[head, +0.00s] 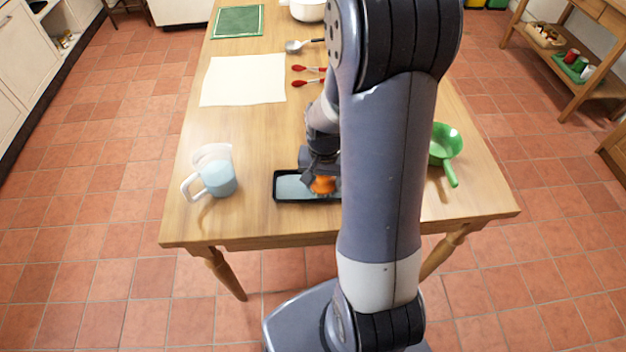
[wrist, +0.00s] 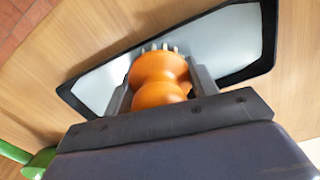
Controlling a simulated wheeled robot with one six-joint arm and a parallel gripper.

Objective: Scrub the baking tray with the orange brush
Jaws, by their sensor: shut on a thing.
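The baking tray (head: 290,187) is a shallow tray with a black rim and a pale grey-blue inside. It lies flat near the front edge of the wooden table, and my arm hides its right part in the head view. My gripper (head: 318,180) is over the tray, shut on the orange brush (head: 323,185). In the wrist view the orange brush (wrist: 158,78) sits between the two fingers, with pale bristles toward the inside of the tray (wrist: 228,45). I cannot tell whether the bristles touch it.
A light blue jug (head: 218,178) stands left of the tray. A green strainer-like pan (head: 445,150) lies to the right, its handle toward the front. Red-handled utensils (head: 308,83), a cream cloth (head: 243,80), a green mat (head: 237,21) and a white bowl (head: 308,10) lie farther back.

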